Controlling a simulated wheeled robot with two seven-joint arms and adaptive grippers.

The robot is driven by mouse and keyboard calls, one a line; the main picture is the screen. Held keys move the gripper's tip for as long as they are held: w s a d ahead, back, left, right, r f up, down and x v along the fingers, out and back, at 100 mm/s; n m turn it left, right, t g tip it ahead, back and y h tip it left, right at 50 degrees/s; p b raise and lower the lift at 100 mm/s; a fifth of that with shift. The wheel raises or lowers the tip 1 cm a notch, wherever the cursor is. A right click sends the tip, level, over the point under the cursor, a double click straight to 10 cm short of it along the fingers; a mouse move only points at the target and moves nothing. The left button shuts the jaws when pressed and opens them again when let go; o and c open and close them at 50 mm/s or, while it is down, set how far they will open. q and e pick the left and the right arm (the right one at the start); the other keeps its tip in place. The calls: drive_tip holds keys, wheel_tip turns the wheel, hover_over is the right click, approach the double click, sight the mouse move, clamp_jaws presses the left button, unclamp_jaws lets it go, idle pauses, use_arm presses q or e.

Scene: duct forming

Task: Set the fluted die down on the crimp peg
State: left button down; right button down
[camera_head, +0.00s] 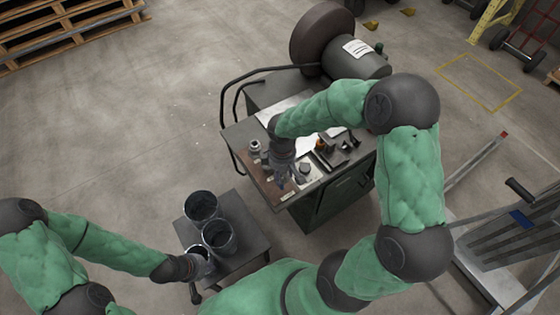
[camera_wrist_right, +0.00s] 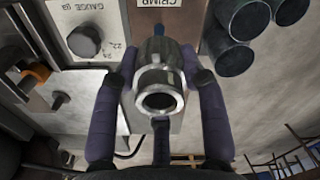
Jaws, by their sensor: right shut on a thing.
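The fluted die (camera_wrist_right: 160,77), a shiny silver cylinder with an open round bore, is between the dark purple fingers of my right gripper (camera_wrist_right: 160,105) in the right wrist view. My right gripper (camera_head: 282,179) is shut on it over the front-left part of the machine top. A label reading CRIMP (camera_wrist_right: 160,3) shows upside down just beyond the die. Whether the die touches anything below is unclear. My left gripper (camera_head: 193,268) is beside the nearest duct pipe; its fingers are too small to read.
A gauge dial (camera_wrist_right: 84,41) is left of the die in the right wrist view. A small silver piece (camera_head: 255,146) stands on the machine top (camera_head: 241,133). Dark duct pipes (camera_head: 201,206) stand on a low side table (camera_head: 252,240). Tools lie right of my gripper.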

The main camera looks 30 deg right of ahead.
drive_tip(key=shift+d+f+b, duration=0.15)
drive_tip(key=shift+f+b, duration=0.3)
drive_tip(key=shift+f, duration=0.1)
drive_tip(key=shift+f+b, duration=2.25)
drive_tip(key=shift+f, duration=0.65)
drive_tip(key=shift+f, duration=0.25)
drive_tip(key=c, duration=0.6)
unclamp_jaws()
wheel_tip(320, 180, up, 12)
